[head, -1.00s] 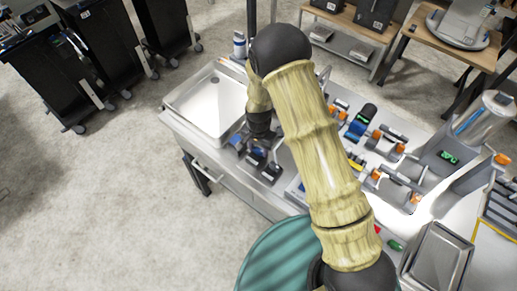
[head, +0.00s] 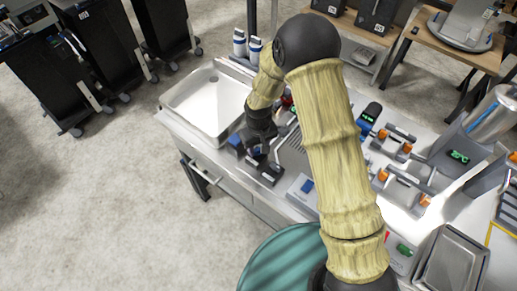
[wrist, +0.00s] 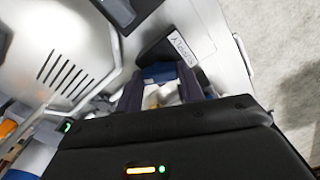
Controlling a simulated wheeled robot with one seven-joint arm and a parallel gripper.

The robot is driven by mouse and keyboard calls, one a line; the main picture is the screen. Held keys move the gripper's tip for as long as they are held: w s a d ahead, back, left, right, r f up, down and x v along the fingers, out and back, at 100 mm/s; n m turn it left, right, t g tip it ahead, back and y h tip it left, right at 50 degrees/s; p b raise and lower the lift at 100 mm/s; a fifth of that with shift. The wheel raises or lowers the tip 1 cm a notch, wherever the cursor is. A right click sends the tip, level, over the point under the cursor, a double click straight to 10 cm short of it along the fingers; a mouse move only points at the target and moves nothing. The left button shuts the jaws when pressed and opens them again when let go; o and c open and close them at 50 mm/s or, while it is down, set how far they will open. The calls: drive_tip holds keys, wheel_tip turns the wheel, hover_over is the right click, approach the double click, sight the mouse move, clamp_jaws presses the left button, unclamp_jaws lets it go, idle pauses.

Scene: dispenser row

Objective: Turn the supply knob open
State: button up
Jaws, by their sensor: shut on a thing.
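My gripper (head: 260,148) is low over the front left part of the bench, just right of the sink. In the wrist view its two dark fingers (wrist: 161,92) are shut on a small part with a blue face, which I take to be the supply knob (wrist: 160,72). A dark plate with a white lettered label (wrist: 180,45) lies right beside it; the lettering is too blurred to read surely. The fingers and the gripper body hide most of the knob, so its turn angle cannot be told.
A steel sink basin (head: 207,104) is to the left. A slotted metal plate (wrist: 65,75) lies beside the knob. A teal round top (head: 285,262) is in front. Open floor lies left.

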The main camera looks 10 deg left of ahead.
sight(259, 149)
drive_tip(key=n+b, duration=0.1)
drive_tip(key=n, duration=0.4)
idle(0.7)
drive_tip(key=o, duration=1)
drive_tip(key=shift+r, duration=0.2)
wheel_tip(259, 149, up, 17)
drive_tip(key=b, duration=0.2)
drive_tip(key=shift+b, duration=0.4)
